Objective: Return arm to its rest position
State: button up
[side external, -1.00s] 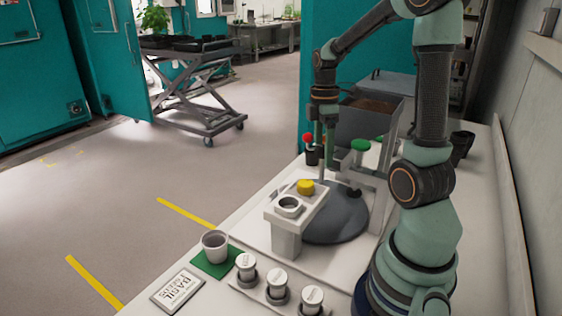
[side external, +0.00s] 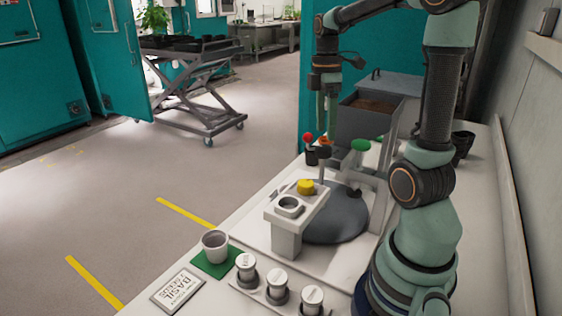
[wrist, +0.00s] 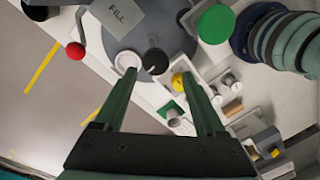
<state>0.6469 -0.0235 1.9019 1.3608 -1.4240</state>
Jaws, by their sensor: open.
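My gripper (side external: 326,118) hangs fingers-down above the bench, over the far part of the dispensing station near the red knob. In the wrist view its two green fingers (wrist: 158,76) are spread apart with nothing between the tips. The arm reaches out bent at the top, and the gripper appears clear of the station. The red knob (side external: 309,137), the yellow button (side external: 305,186) and the green knob (side external: 361,145) stand around the station.
A grey bin (side external: 368,121) with brown contents stands behind the station. Several white-capped jars (side external: 277,281) stand in front. Open floor lies to the left.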

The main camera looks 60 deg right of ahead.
jog(key=w+a+r+m+t, duration=0.1)
jog(key=a+m+t, duration=0.5)
jog(key=a, duration=1.3)
jog(key=w+m, duration=0.1)
jog(key=m, duration=0.1)
jog(key=shift+a+m+h, duration=0.25)
jog(key=shift+m+h, duration=0.05)
jog(key=shift+h, duration=0.1)
